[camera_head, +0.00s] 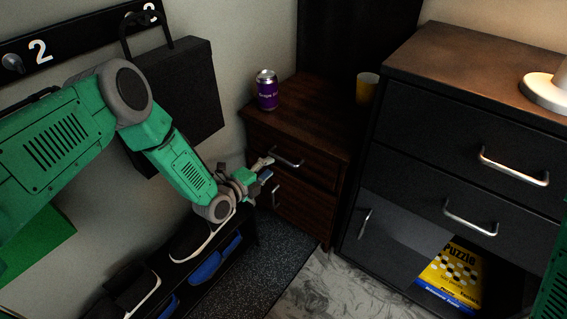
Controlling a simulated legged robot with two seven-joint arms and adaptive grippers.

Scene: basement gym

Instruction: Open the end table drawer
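The end table (296,118) is dark brown wood with two drawers and stands in the middle of the view. Its upper drawer (312,169) looks shut, with a silver bar handle (289,161). Its lower drawer (300,213) also looks shut, and its handle (275,198) is partly hidden. My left gripper (269,168) is in front of the table at the left end of the upper handle. Its fingers are apart and nothing shows between them. I cannot tell whether a finger touches the handle. My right gripper is out of view.
A purple can (267,92) and a yellow cup (367,88) stand on the end table. A dark dresser (462,135) is close on the right, its lower compartment holding a yellow puzzle box (452,274). A shoe rack (228,262) stands below my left arm.

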